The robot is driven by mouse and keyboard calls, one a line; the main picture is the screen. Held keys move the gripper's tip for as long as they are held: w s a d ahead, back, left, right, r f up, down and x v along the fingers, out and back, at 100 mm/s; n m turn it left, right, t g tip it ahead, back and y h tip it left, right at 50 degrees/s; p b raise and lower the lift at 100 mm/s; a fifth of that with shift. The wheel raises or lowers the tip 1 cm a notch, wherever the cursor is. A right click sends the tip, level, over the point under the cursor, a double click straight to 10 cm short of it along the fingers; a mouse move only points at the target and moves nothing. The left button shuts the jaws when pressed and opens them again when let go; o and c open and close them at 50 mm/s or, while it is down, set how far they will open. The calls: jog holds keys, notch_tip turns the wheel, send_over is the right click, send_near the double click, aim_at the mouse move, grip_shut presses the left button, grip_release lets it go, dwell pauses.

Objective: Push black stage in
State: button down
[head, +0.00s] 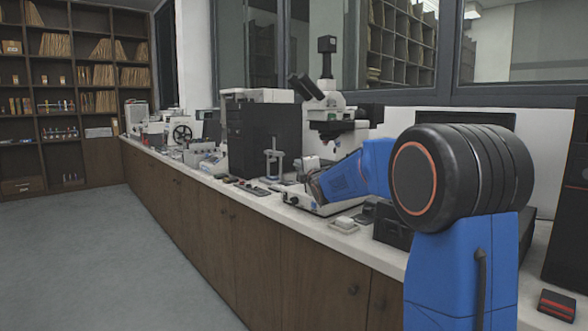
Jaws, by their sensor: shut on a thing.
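My gripper (313,187) is at the end of my blue arm, low over the counter. It is at the white-based device (322,208) below and in front of the microscope (325,103). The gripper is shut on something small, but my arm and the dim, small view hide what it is. I cannot make out the black stage clearly. The gripper and my blue forearm cover the middle of the device, where such a part may sit.
The long white counter (235,187) carries a black cabinet (262,138) and a small clamp stand (274,163) left of my gripper. A small pale box (344,224) lies near the front edge. A window wall stands close behind. The grey floor (110,250) is clear.

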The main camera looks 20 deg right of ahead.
jog(key=shift+w+d, duration=0.1)
jog(key=shift+d, duration=0.1)
jog(key=c, duration=1.8)
grip_release()
jog(key=shift+c, duration=0.2)
jog(key=s+f, duration=0.1)
jog(key=s, duration=1.6)
jog(key=shift+s+a, duration=0.2)
jog(key=shift+a, duration=0.1)
jog(key=shift+f, duration=0.1)
